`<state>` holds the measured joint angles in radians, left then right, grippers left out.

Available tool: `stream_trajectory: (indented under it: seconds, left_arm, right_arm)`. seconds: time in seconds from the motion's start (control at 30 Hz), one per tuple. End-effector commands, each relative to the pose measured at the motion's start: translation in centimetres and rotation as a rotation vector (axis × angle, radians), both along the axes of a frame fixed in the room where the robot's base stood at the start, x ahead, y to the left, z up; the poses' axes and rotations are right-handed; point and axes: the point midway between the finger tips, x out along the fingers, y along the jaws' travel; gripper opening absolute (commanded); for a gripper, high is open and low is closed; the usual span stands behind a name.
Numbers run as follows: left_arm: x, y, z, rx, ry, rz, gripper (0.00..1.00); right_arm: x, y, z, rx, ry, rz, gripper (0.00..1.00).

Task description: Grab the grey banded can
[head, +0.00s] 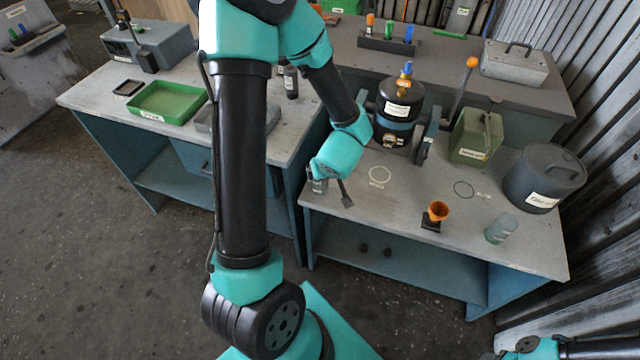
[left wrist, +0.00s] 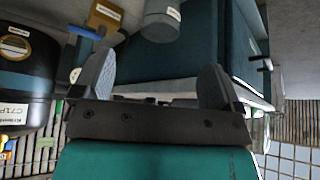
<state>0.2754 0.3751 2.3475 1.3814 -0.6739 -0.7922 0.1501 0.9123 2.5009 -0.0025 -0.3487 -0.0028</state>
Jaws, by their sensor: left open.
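A small grey can (head: 318,185) with a pale band stands at the left end of the right-hand bench, partly hidden by my left gripper. My left gripper (head: 333,191) points down beside the can in the head view. In the left wrist view my left gripper (left wrist: 155,82) is open and empty, its fingers apart, with the can ahead of the gap. My right gripper is not in view; only part of that arm shows.
An orange cup (head: 437,212) on a dark base and a grey-green jar (head: 501,229) stand on the same bench. A black canister (head: 399,98), a green can (head: 477,137) and a grey drum (head: 544,178) stand behind. The bench middle is mostly clear.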

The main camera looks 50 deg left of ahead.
Motion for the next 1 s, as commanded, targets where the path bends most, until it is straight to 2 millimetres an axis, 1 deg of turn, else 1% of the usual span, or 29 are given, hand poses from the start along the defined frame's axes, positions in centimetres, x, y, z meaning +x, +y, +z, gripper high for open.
stream_trajectory:
  seconds: [0.03,0.3,0.5,0.6,1.0]
  left_arm:
    - [0.1,0.3,-0.7,-0.001,0.004,0.001,0.91]
    - [1.1,2.0,-4.1,0.0,0.004,0.001,0.91]
    - [1.7,3.1,-6.2,-0.001,0.002,0.001,0.91]
    - [1.9,3.4,-6.7,0.0,0.0,0.001,0.91]
    - [1.9,3.6,-7.0,0.0,0.0,0.001,0.91]
  right_arm:
    - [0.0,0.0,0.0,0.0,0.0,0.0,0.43]
    - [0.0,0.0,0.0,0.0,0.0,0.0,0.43]
    - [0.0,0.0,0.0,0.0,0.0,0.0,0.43]
    - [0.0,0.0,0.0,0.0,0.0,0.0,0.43]
    - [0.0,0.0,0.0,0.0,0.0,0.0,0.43]
